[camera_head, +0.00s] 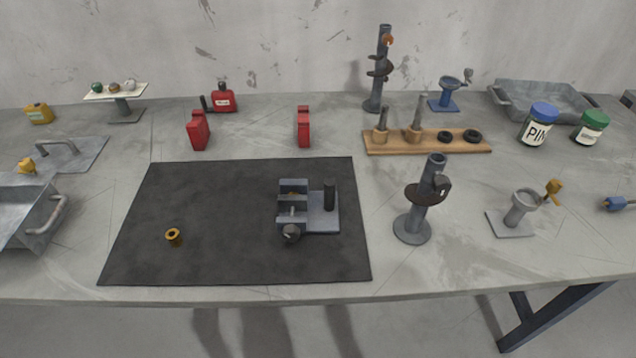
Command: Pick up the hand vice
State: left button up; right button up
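The hand vice appears to be the grey block-like clamp (322,219) on the right half of the black mat (215,200). It has two jaws (292,187) at its left, a round screw knob (291,233) facing the front, and a dark upright post (330,197) at its right. It stands upright and nothing touches it except the mat. A small brass bushing (173,236) lies on the mat to its left. Neither of my grippers is in view.
A grey column stand (412,230) rises just right of the mat. Behind it is a wooden board (385,148) with pegs and black rings. Red containers (304,127) stand behind the mat. A metal tray (45,232) is at left. The mat around the vice is clear.

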aim_at(322, 217)
jog(key=k+l+u, duration=0.1)
jog(key=l+u, duration=0.2)
jog(key=k+l+u, duration=0.1)
jog(key=l+u, duration=0.15)
jog(key=l, duration=0.15)
jog(key=k+l+u, duration=0.15)
jog(key=l+u, duration=0.15)
jog(key=k+l+u, duration=0.3)
jog(key=i, duration=0.1)
